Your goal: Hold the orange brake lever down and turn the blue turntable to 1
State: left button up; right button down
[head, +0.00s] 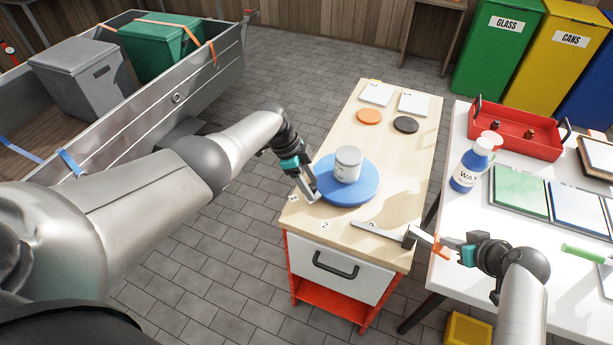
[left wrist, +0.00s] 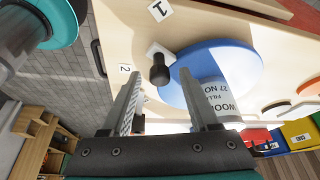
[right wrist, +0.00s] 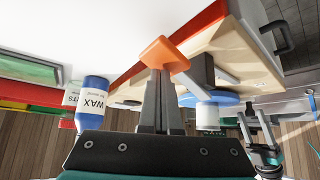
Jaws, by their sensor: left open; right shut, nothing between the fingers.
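The blue turntable (head: 372,186) sits on the wooden bench with a white can (head: 348,160) on it. In the left wrist view, a black knob (left wrist: 159,70) stands on a white tab at the rim of the turntable (left wrist: 215,60), near number tiles 1 (left wrist: 159,10) and 2 (left wrist: 125,69). My left gripper (head: 312,196) is open at the near-left rim; the knob shows beyond the gap between its fingers. The orange brake lever pad (right wrist: 164,55) sticks out past the bench's right edge. My right gripper (right wrist: 160,75) is shut and empty, its tips at the pad; contact is unclear.
Orange (head: 369,116) and black (head: 405,125) discs lie at the bench's back. A white table at right holds a wax bottle (head: 470,166), a red tray (head: 515,135) and panels. A grey cart (head: 150,95) stands at left.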

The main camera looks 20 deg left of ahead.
pick_arm(q)
jog(key=shift+a+r, duration=0.1)
jog(key=v, duration=1.1)
jog(key=shift+r, duration=0.35)
jog(key=shift+s, duration=0.1)
